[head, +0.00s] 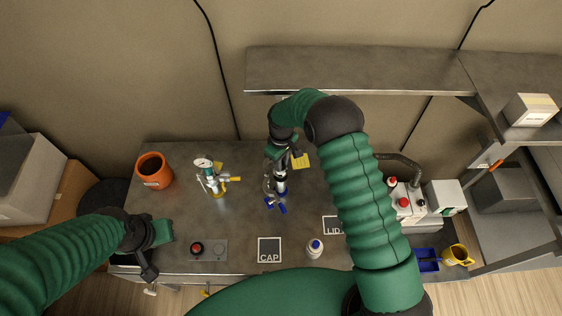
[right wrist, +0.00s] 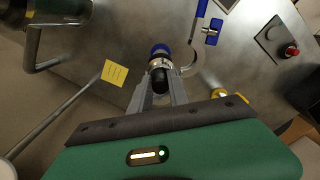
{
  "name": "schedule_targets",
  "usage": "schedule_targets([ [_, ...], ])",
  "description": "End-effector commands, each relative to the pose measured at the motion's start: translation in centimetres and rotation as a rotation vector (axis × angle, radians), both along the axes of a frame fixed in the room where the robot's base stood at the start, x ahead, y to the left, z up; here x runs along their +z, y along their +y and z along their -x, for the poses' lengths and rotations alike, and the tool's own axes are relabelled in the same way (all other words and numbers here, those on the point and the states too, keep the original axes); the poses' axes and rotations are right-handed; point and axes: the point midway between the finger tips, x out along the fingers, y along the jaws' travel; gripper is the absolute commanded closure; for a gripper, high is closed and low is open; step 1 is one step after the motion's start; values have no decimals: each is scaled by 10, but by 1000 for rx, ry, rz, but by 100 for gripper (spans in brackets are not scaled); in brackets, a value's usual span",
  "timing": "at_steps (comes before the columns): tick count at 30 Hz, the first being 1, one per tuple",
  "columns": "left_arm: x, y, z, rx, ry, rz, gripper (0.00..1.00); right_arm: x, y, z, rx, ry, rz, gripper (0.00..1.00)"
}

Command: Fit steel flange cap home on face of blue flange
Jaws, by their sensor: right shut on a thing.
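My right gripper (right wrist: 159,88) is shut on the steel flange cap (right wrist: 157,64), gripping its dark knob between the two fingers. The blue flange (right wrist: 159,48) shows just beyond the cap, in line with it; I cannot tell whether the cap sits flush on its face. In the head view my right gripper (head: 281,169) points down at the steel fitting with blue handles (head: 277,207), and my arm partly hides the cap and flange. My left gripper (head: 149,268) hangs at the bench's left front; its fingers are too unclear to judge.
A curved steel clamp piece (right wrist: 190,65) lies beside the flange. A gauge valve (head: 212,178) and orange pot (head: 154,171) stand left. The CAP mat (head: 269,241) looks bare. A shelf (head: 350,70) spans the back.

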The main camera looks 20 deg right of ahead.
Motion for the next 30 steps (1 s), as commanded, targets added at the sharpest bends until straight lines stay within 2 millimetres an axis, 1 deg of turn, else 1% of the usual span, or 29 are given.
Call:
schedule_targets([
  [3, -6, 0, 0, 0, 0, 0, 64, -7, 0, 0, 0, -1, -1, 100],
  [16, -21, 0, 0, 0, 0, 0, 64, -27, 0, 0, 0, -1, -1, 100],
  [30, -22, 0, 0, 0, 0, 0, 64, -30, 0, 0, 0, 0, 0, 100],
])
